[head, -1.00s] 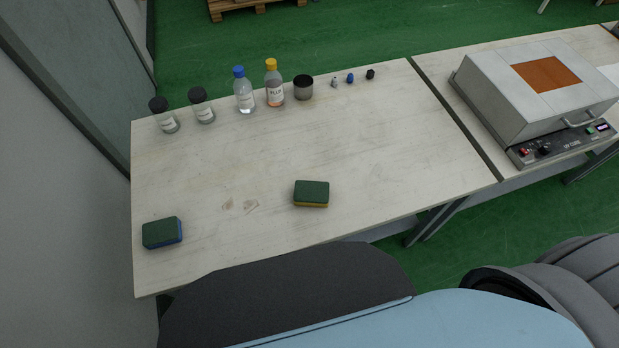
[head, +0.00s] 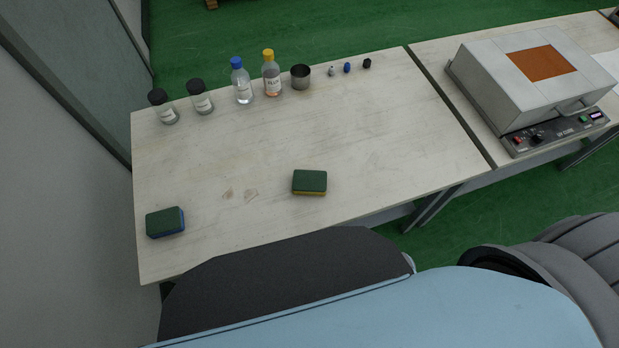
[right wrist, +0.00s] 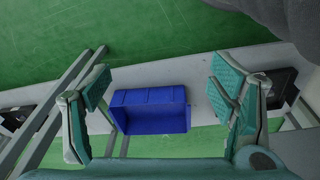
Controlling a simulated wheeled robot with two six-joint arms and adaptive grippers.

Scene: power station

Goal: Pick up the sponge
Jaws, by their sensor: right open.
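Two sponges lie flat on the pale wooden table (head: 330,135) in the head view. One sponge (head: 310,181), green on top and yellow below, is near the table's front edge at the middle. The other sponge (head: 166,222), green on top and blue below, is at the front left corner. My right gripper (right wrist: 160,88) is open and empty in the right wrist view, with no sponge in sight there. A blue bin (right wrist: 152,110) shows beyond and between its fingers. My left gripper is in neither view.
Several bottles and jars, such as the blue-capped bottle (head: 242,82), and a metal cup (head: 300,76) line the table's back edge. Small pieces (head: 347,67) stand beside them. A grey box-shaped device (head: 535,75) sits on the right table. The middle of the near table is clear.

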